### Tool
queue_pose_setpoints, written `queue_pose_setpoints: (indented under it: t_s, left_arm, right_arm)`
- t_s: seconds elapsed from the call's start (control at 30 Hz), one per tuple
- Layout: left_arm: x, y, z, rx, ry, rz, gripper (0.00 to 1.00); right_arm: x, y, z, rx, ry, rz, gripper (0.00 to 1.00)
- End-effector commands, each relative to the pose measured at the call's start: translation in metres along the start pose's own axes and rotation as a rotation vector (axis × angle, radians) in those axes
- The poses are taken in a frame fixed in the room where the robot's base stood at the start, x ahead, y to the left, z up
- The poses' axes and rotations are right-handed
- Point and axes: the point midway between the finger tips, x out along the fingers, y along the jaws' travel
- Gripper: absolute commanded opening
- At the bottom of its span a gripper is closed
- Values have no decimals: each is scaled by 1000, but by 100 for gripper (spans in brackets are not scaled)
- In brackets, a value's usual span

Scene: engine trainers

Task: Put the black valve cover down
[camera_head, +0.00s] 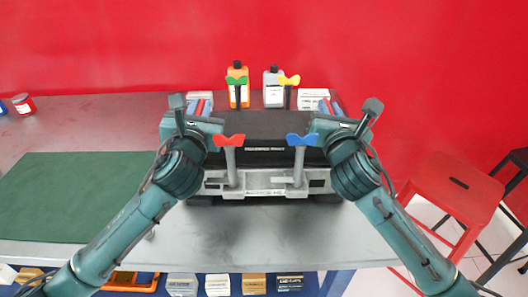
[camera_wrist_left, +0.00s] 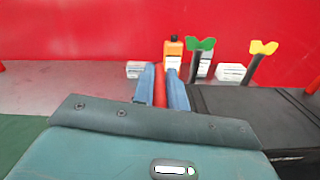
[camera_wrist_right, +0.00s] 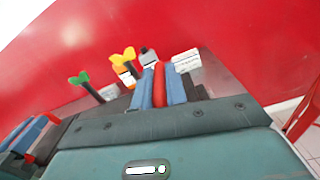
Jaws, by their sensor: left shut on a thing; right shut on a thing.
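The black valve cover (camera_head: 265,126) is level between my two grippers, over the grey engine block (camera_head: 265,185). I cannot tell whether it touches the block. My left gripper (camera_head: 199,106) is at its left end, with blue fingers shut on a red piece that also shows in the left wrist view (camera_wrist_left: 160,84). My right gripper (camera_head: 331,106) is at its right end, shut on a similar red piece, seen in the right wrist view (camera_wrist_right: 160,82). Red (camera_head: 229,140) and blue (camera_head: 301,140) wing-topped posts stand in front; green (camera_head: 237,80) and yellow (camera_head: 289,79) ones stand behind.
A green mat (camera_head: 70,196) lies clear on the left of the grey table (camera_head: 90,115). An orange bottle (camera_head: 238,90), a grey bottle (camera_head: 273,90) and white boxes (camera_head: 313,97) stand behind.

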Motion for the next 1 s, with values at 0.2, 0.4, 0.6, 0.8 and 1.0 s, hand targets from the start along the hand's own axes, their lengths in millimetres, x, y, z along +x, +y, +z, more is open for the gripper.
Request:
queue_pose_setpoints:
  t_s: [0.2,0.4,0.6,0.8,1.0]
  left_arm:
    - [-2,-6,-6,1,1,-12,24]
    - [-1,-3,-6,0,1,-6,36]
    - [0,-2,-4,0,-1,-3,36]
    - [0,3,20,0,-5,-2,36]
    - [0,11,60,0,-6,-2,36]
  right_arm:
    - [0,1,-4,5,-3,6,24]
    - [0,0,-4,3,-1,3,36]
    - [0,0,-5,1,0,1,36]
    - [0,-1,-5,1,0,0,36]
    - [0,-1,-5,0,0,0,36]
